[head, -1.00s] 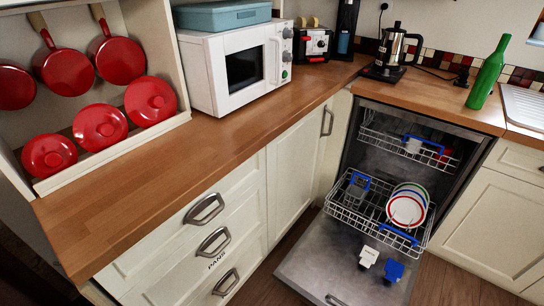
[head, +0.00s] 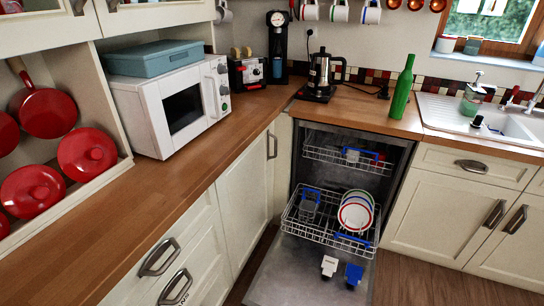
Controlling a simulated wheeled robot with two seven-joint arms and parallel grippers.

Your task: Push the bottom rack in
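The dishwasher stands open under the counter corner, its door (head: 285,279) folded down. The bottom rack (head: 308,233) is pulled out over the door. It holds several plates (head: 356,212) with coloured rims, and a clear glass-like item (head: 309,203) by a blue part at its left. The upper rack (head: 335,157) sits higher, inside the tub, with a few items in it.
Counters with cabinets flank the dishwasher. A microwave (head: 176,107), toaster (head: 246,72), kettle (head: 320,74) and green bottle (head: 402,88) stand on the worktop. The sink (head: 480,120) is at the right. Wooden floor (head: 430,280) is clear right of the open door.

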